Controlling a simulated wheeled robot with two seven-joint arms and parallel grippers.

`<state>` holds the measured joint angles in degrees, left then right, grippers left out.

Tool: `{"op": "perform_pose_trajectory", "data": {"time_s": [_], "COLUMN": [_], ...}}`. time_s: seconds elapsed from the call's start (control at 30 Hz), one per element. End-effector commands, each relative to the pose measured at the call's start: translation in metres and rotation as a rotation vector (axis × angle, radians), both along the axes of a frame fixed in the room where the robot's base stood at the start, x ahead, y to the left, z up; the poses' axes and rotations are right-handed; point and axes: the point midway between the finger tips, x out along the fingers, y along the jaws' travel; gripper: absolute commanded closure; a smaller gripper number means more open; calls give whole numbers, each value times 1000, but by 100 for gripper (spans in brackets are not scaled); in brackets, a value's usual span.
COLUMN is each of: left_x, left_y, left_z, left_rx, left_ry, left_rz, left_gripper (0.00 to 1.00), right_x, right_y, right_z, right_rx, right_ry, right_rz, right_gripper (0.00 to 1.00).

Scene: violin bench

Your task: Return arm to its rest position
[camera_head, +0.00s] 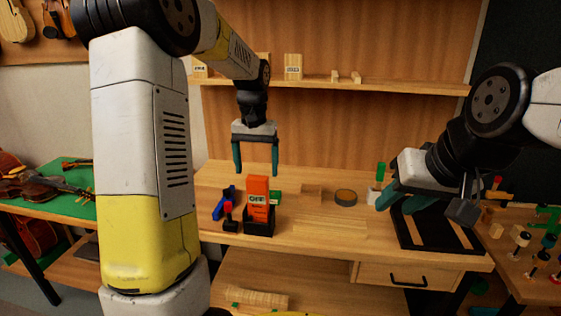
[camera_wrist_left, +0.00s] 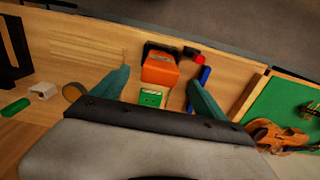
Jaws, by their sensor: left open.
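My left gripper (camera_head: 255,158) is open with its teal fingers pointing down, above the bench and above an orange box (camera_head: 258,198) that stands in a black holder (camera_head: 259,226). Nothing shows between its fingers. In the left wrist view the left gripper (camera_wrist_left: 160,92) frames a small green block (camera_wrist_left: 151,97), with the orange box (camera_wrist_left: 160,67) beyond it. My right gripper (camera_head: 385,197) hangs low at the right over the bench, beside a black frame (camera_head: 440,232); its finger gap is hard to make out.
A blue tool (camera_head: 220,207) and a red-topped black item (camera_head: 229,217) stand left of the box. A round dark tin (camera_head: 346,197) and a green-topped piece (camera_head: 381,171) lie to the right. A shelf (camera_head: 390,87) runs behind. A violin (camera_head: 45,186) lies on a green mat at left.

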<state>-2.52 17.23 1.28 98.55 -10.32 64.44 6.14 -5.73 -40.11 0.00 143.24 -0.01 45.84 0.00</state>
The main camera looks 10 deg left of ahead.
Motion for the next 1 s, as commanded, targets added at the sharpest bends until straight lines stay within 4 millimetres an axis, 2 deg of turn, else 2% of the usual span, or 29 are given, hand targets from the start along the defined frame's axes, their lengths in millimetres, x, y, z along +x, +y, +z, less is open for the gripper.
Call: {"op": "perform_pose_trajectory", "data": {"time_s": [0.17,0.3,0.4,0.6,0.7,0.8,1.0], "left_x": [-39,-87,-122,-187,-211,-227,-237], "left_y": [-2,-5,-8,-14,-17,-20,-21], "left_z": [38,65,77,84,81,77,73], "left_rx": [-31,-68,-94,-145,-164,-179,-188], "left_ry": [-92,-195,-270,-411,-468,-506,-533], "left_rz": [-5,-10,-14,-18,-19,-19,-21], "left_gripper": [17,17,17,17,17,17,17], "right_x": [0,0,0,0,0,0,0], "right_y": [0,0,0,0,0,0,0], "right_z": [0,0,0,0,0,0,0], "right_rx": [0,0,0,0,0,0,0], "right_ry": [0,0,0,0,0,0,0], "right_rz": [0,0,0,0,0,0,0], "right_gripper": [64,64,64,64,64,64,64]}}
